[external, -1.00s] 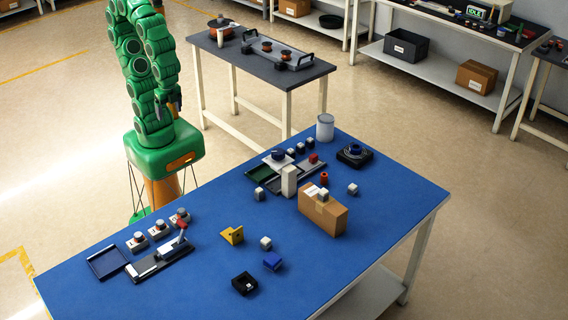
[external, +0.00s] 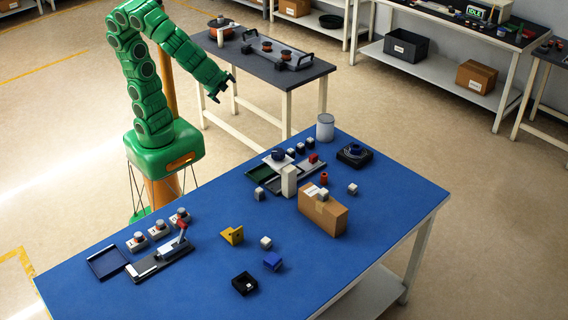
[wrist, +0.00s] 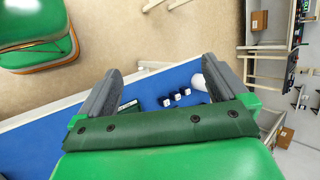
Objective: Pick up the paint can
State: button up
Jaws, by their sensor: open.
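The paint can is a light grey cylinder (external: 325,127) standing upright at the far edge of the blue table (external: 190,270). In the wrist view a pale round part of it (wrist: 198,82) shows beside the right finger, partly hidden by that finger. My gripper (external: 222,88) is raised above the floor left of the can, well apart from it. In the wrist view my gripper (wrist: 164,85) has its two grey fingers spread wide with nothing between them.
A cardboard box (external: 322,212), a white block (external: 289,181), green trays and several small cubes stand near the can. A dark side table (external: 262,58) stands behind. The table's near right part is clear.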

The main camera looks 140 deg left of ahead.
aim_at(326, 121)
jog(key=w+a+r+m+y, duration=0.1)
jog(key=w+a+m+y, duration=0.25)
jog(key=a, duration=0.45)
jog(key=w+a+r+m+t+y, duration=0.15)
jog(key=w+a, duration=0.25)
jog(key=a, duration=0.4)
jog(key=w+a+r+m+g+y, duration=0.1)
jog(key=w+a+m+y, duration=0.25)
jog(key=a, duration=0.55)
jog(key=w+a+f+m+t, duration=0.4)
jog(key=w+a+f+m, duration=0.25)
jog(key=f, duration=0.25)
jog(key=f+m, duration=0.2)
jog(key=f, duration=0.3)
jog(key=a+f+m+t+h, duration=0.1)
jog(key=f+m, duration=0.1)
jog(key=f, duration=0.3)
jog(key=a+f+m+t+h, duration=0.1)
jog(key=f+m, duration=0.1)
jog(key=f, duration=0.4)
jog(key=shift+w+a+h, duration=0.1)
jog(key=shift+w+h, duration=0.15)
jog(key=shift+w, duration=0.05)
jog(key=shift+x, duration=3.9)
jog(key=shift+w, duration=0.2)
jog(key=c, duration=1.2)
jog(key=shift+r, duration=0.1)
